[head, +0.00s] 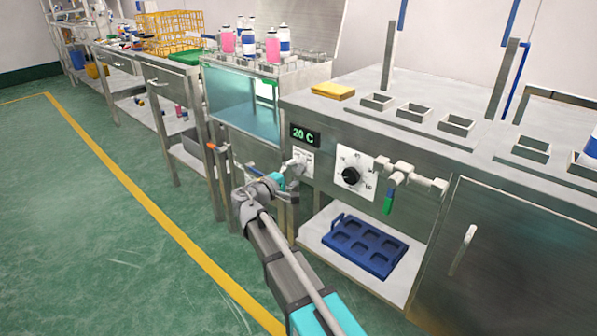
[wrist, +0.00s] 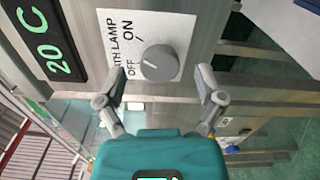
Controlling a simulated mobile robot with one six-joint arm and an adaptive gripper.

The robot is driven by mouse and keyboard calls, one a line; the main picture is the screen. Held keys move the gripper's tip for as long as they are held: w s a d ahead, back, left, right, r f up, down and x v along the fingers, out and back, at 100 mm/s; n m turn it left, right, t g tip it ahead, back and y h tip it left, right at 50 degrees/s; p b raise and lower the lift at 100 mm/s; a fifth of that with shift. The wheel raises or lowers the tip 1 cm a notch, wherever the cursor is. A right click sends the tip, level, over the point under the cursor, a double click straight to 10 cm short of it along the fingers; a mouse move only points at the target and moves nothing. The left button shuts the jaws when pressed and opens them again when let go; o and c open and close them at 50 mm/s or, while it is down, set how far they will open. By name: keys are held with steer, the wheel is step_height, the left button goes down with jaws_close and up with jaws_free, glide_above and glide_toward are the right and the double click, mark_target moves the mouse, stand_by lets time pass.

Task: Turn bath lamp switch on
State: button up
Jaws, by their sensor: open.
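The bath lamp switch is a round grey knob (wrist: 160,63) on a white plate (wrist: 150,32) marked BATH LAMP, ON and OFF, in the wrist view. My gripper (wrist: 161,82) is open, with one finger on each side of the knob and nothing held. The fingers seem just short of the knob, and I see no contact. In the head view my gripper (head: 292,172) is at the white plate (head: 305,157) on the steel bath front, and it hides the knob there.
A green 20 C display (head: 305,137) sits above the plate. To the right are a black dial (head: 351,176) and a pipe valve with a green handle (head: 388,203). A blue tray (head: 365,250) lies on the shelf below. The green floor at left is clear.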

steer(key=v, duration=0.9)
steer(key=shift+s, duration=0.25)
steer(key=shift+a, duration=0.15)
